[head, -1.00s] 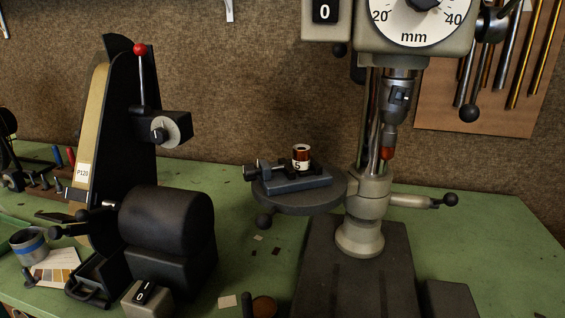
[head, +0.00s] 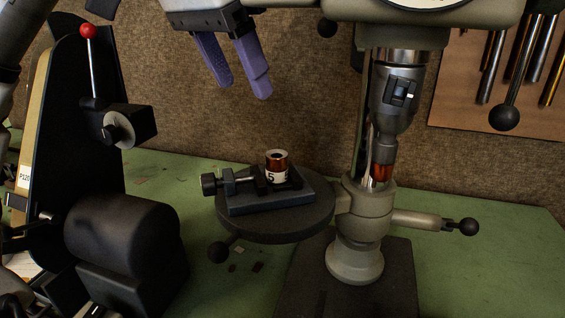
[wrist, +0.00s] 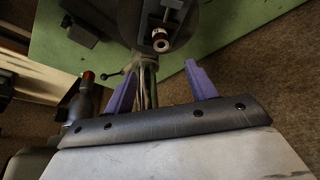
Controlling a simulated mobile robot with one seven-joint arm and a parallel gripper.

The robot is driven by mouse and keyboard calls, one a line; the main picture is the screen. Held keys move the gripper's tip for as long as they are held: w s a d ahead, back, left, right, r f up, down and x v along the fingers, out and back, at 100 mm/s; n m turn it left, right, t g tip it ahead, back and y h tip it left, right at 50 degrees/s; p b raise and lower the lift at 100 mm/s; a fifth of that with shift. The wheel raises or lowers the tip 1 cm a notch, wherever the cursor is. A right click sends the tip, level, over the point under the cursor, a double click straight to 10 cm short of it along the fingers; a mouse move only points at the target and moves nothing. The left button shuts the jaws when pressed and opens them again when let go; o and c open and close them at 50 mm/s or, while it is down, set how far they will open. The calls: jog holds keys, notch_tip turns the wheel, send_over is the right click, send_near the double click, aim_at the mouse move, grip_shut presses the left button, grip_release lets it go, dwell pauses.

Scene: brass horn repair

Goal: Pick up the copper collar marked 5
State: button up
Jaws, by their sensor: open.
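The copper collar marked 5 (head: 277,162) stands upright in a small dark vise (head: 270,199) on the round drill-press table (head: 275,230). A white label with a 5 shows on its front. In the wrist view the collar (wrist: 161,42) shows from above, with its hole visible, in the vise (wrist: 172,8). My gripper (head: 237,88) has purple fingers spread apart, with nothing between them. It is above and a little left of the collar in the head view. In the wrist view my gripper (wrist: 162,82) points toward the collar, apart from it.
The drill press chuck (head: 398,90) and column stand close to the right of the collar. A belt sander (head: 120,225) with a red-knobbed lever stands on the left. Green bench top (head: 480,270) is clear at the right.

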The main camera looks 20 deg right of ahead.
jog(key=b, duration=0.1)
send_over(275, 154)
jog(key=s+a, duration=0.2)
jog(key=a, duration=0.1)
jog(key=f, duration=0.7)
jog(key=shift+w+d+f, duration=0.15)
jog(key=shift+d+f, duration=0.1)
jog(key=shift+w+x, duration=0.2)
jog(key=shift+x, duration=2.65)
jog(key=shift+d+r, duration=0.15)
jog(key=c, duration=1.2)
jog(key=shift+o, duration=0.2)
jog(key=shift+r, duration=0.1)
jog(key=shift+r, duration=0.6)
notch_tip(275, 154, up, 2)
jog(key=shift+r, duration=0.1)
jog(key=s+a+b, duration=0.1)
jog(key=s+a, duration=0.3)
jog(key=a, duration=0.4)
jog(key=s+a+b, duration=0.1)
jog(key=s+a, duration=0.3)
jog(key=a, duration=0.4)
